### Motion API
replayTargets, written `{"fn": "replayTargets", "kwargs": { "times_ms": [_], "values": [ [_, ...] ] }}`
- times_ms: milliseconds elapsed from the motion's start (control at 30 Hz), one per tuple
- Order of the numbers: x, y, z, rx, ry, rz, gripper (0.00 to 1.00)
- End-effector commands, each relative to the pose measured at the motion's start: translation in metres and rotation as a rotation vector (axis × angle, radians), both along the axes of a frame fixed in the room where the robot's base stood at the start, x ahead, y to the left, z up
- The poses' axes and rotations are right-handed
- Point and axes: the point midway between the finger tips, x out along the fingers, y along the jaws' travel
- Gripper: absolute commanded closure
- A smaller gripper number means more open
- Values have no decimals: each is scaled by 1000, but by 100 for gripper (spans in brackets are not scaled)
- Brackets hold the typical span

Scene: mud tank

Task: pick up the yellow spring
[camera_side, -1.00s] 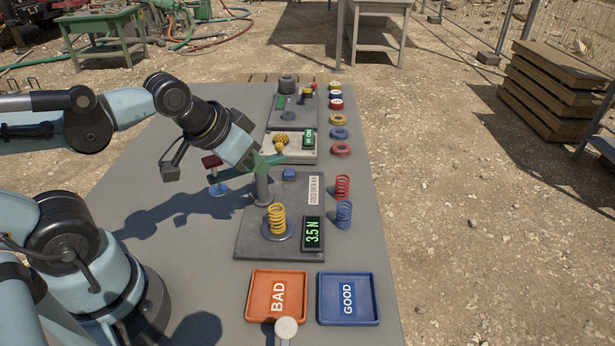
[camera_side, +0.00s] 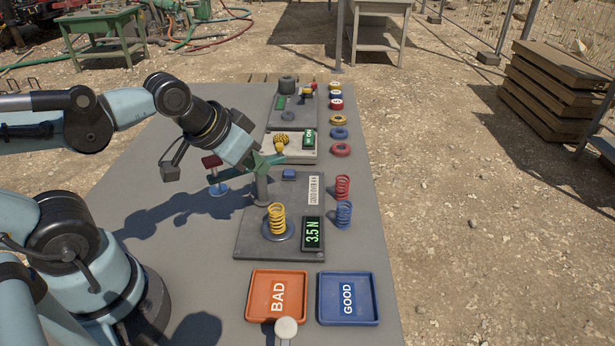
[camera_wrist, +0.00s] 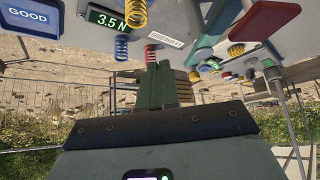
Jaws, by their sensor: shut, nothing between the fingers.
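The yellow spring (camera_side: 277,220) stands upright on a round plate of the grey test stand. The display (camera_side: 312,233) beside it reads 3.5 N. In the wrist view the yellow spring (camera_wrist: 132,16) shows at the top, partly cut off by the frame edge. My gripper (camera_side: 272,160) is above the far part of the stand, beyond the spring and apart from it. Its green fingers (camera_wrist: 157,82) are shut together with nothing between them.
A red spring (camera_side: 342,187) and a blue spring (camera_side: 344,214) stand right of the stand. An orange BAD tray (camera_side: 255,296) and a blue GOOD tray (camera_side: 373,297) lie at the near edge. Other devices and several colored rings lie farther back.

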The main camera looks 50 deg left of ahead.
Motion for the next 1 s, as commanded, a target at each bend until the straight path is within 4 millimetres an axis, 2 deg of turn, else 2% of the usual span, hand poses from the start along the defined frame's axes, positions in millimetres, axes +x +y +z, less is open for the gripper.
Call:
{"fn": "replayTargets", "kwargs": {
  "times_ms": [33, 300, 400, 767, 1000],
  "values": [
    [0, 0, 0, 0, 0, 0, 91],
    [0, 0, 0, 0, 0, 0, 49],
    [0, 0, 0, 0, 0, 0, 37],
    [1, -2, 1, -12, 33, 11, 37],
    [9, -15, 4, -78, 276, 111, 37]
  ]
}}
